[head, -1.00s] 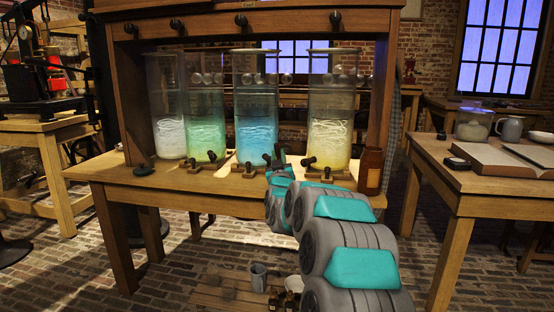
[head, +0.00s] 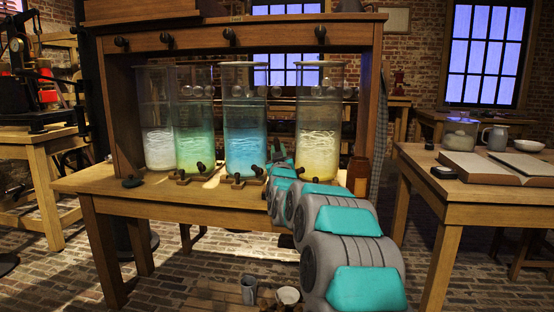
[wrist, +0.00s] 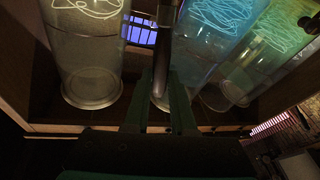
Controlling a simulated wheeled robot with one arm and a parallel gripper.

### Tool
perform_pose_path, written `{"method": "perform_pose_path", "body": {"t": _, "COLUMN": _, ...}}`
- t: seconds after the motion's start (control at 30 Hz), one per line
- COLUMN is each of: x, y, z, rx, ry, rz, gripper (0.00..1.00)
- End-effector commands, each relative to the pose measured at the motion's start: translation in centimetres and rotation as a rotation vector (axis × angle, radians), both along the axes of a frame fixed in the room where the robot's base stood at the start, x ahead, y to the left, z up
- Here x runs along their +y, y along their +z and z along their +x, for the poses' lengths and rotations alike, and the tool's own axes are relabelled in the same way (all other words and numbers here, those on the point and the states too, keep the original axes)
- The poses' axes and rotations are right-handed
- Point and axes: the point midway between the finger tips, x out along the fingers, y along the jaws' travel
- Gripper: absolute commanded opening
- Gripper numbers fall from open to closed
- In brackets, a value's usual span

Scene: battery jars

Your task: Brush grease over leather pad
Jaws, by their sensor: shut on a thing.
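My gripper (wrist: 161,80) is shut on a dark upright rod (wrist: 161,55), which could be a brush handle; its far end is not clear. In the head view my arm reaches to the bench, and the gripper (head: 279,154) is small and hard to make out beside the yellow-lit jar. No grease is recognisable.
Glass jars with white (head: 157,120), green (head: 195,120), blue (head: 245,120) and yellow (head: 317,125) glows stand on the wooden bench (head: 120,185). A brown bottle (head: 357,176) is at its right end. A glass jar (head: 460,133), mug (head: 495,138) and bowl (head: 528,146) stand on the right table.

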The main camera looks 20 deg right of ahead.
Motion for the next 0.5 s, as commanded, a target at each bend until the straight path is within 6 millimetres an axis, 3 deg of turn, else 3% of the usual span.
{"method": "perform_pose_path", "body": {"t": 0.23, "x": -0.2, "y": 1.9, "z": -0.1, "rx": 0.002, "ry": 0.003, "rz": 0.001, "gripper": 0.00}}
{"method": "perform_pose_path", "body": {"t": 0.5, "x": -0.3, "y": 2.2, "z": -0.1, "rx": 0.003, "ry": 0.004, "rz": 0.001, "gripper": 0.00}}
